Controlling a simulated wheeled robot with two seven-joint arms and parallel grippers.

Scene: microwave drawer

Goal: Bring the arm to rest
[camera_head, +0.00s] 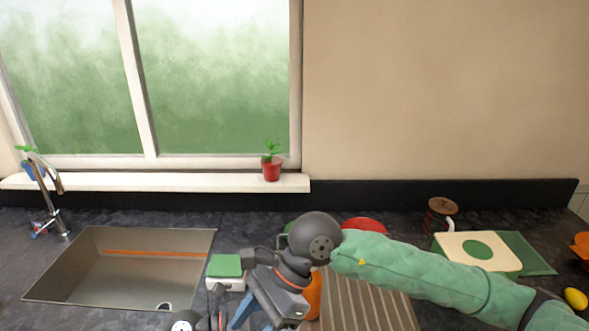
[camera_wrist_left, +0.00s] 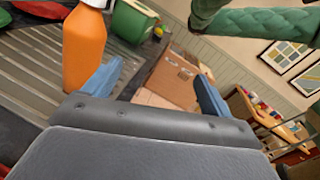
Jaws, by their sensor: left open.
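My left gripper (camera_wrist_left: 160,82) is open in the left wrist view, its two blue fingers apart with nothing between them. An orange bottle (camera_wrist_left: 85,48) with a white top stands on the ribbed drainboard just beyond the left-hand finger. In the head view the bottle (camera_head: 314,294) is partly hidden behind dark gripper parts. A green-sleeved arm (camera_head: 430,275), mine, reaches in from the right.
A sink (camera_head: 85,270) lies left. A green-topped white box (camera_head: 226,268) stands beside it. The ribbed drainboard (camera_head: 365,305) lies under the sleeved arm. A green bin (camera_wrist_left: 132,22) stands past the bottle.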

